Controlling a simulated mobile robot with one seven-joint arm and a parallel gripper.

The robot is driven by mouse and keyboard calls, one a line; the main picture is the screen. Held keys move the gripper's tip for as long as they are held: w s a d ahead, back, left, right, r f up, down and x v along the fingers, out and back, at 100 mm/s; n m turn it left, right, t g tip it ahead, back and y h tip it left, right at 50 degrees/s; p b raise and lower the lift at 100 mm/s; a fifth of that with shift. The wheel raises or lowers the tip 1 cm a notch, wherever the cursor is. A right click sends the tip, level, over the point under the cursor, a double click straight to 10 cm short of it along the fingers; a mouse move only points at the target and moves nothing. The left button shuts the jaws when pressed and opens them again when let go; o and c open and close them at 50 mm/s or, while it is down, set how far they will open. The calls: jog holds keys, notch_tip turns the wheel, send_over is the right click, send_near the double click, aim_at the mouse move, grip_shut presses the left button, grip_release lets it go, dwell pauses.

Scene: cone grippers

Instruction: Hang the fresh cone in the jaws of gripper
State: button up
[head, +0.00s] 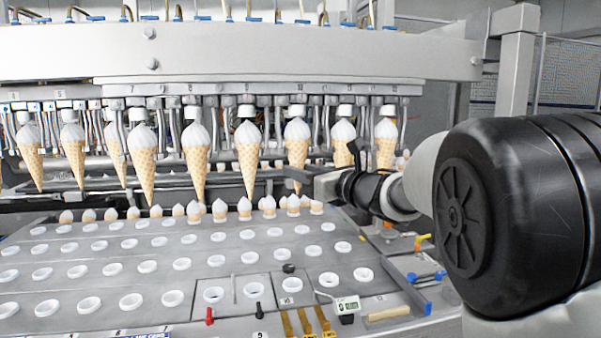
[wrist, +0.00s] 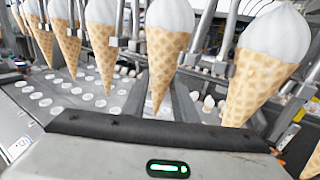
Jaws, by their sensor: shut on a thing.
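My gripper (head: 299,178) reaches in from the right and is shut around the lower part of a waffle cone with a white top (head: 297,140). This cone hangs upright below the machine's rail, at about the height of its neighbours, under the label that looks like 10. In the wrist view the same cone (wrist: 166,50) stands in the middle, tip down between my fingers. Metal jaw prongs (wrist: 188,61) show beside it. I cannot tell whether these jaws grip the cone. My fingertips are partly hidden by the cone.
Other cones hang close on both sides, such as the left neighbour (head: 247,150) and the right neighbour (head: 343,138). A grey plate (head: 110,255) with rows of white rings lies below. Small cones (head: 220,209) stand along its back edge.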

jog(key=shift+f, duration=0.15)
dwell(0.4)
jog(key=o, duration=1.2)
jog(key=shift+c, duration=0.2)
jog(key=shift+b, duration=0.3)
jog(key=s+d+b, duration=0.2)
jog(key=s+b, duration=0.2)
jog(key=s, duration=0.4)
jog(key=shift+s+d, duration=0.25)
jog(key=shift+s, duration=0.05)
jog(key=shift+d, duration=0.1)
